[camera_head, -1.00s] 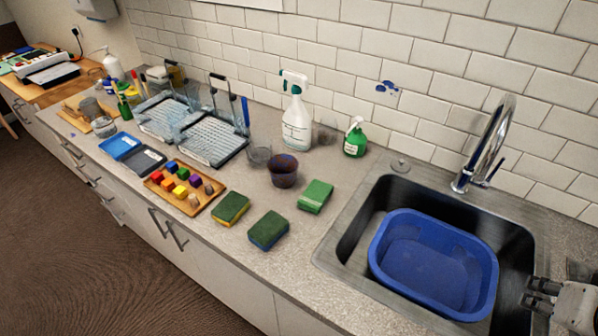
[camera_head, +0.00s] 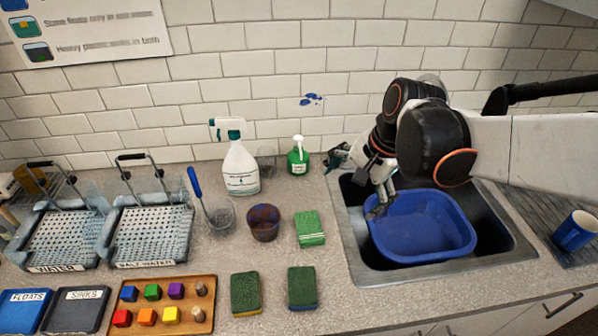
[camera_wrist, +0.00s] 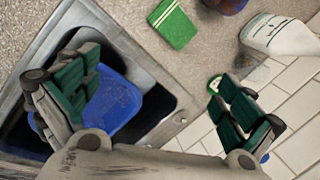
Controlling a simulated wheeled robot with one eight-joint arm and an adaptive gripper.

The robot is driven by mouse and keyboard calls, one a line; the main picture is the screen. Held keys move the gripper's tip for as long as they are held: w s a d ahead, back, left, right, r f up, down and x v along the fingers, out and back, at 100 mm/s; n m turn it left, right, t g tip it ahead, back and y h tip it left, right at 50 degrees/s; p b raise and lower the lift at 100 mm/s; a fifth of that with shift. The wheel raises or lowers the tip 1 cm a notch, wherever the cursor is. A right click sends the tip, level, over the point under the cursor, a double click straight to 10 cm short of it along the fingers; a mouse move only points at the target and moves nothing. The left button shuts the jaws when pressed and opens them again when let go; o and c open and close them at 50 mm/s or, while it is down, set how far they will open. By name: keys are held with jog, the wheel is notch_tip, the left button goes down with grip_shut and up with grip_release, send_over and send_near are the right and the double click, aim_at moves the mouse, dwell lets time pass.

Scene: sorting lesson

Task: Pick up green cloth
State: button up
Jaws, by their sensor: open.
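The green cloth (camera_head: 310,229) is folded flat, with pale stripes near one edge. It lies on the counter just left of the sink. It also shows at the top of the wrist view (camera_wrist: 173,23). My gripper (camera_head: 358,182) is above the back left corner of the sink, to the right of the cloth and apart from it. In the wrist view my gripper (camera_wrist: 158,100) has its green-padded fingers spread wide, with nothing between them.
A blue basin (camera_head: 425,228) sits in the sink (camera_head: 497,262). A green soap bottle (camera_head: 298,160) and a white spray bottle (camera_head: 240,167) stand behind the cloth. A dark cup (camera_head: 263,222) is on its left. Two sponges (camera_head: 245,292) (camera_head: 302,287) lie in front.

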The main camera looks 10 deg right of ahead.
jog(key=w+a+f+m+g+y+p, duration=0.2)
jog(key=w+f+m+g, duration=0.1)
jog(key=w+f+m, duration=0.25)
jog(key=m+b, duration=0.1)
jog(key=b, duration=0.1)
send_over(310, 226)
jog(key=d, duration=0.3)
jog(key=f, duration=0.8)
jog(key=shift+w+a+f, duration=0.15)
jog(key=shift+w, duration=0.15)
jog(key=shift+b+x, duration=1.15)
jog(key=shift+x, duration=1.55)
jog(key=shift+s+a, duration=0.15)
jog(key=c, duration=0.6)
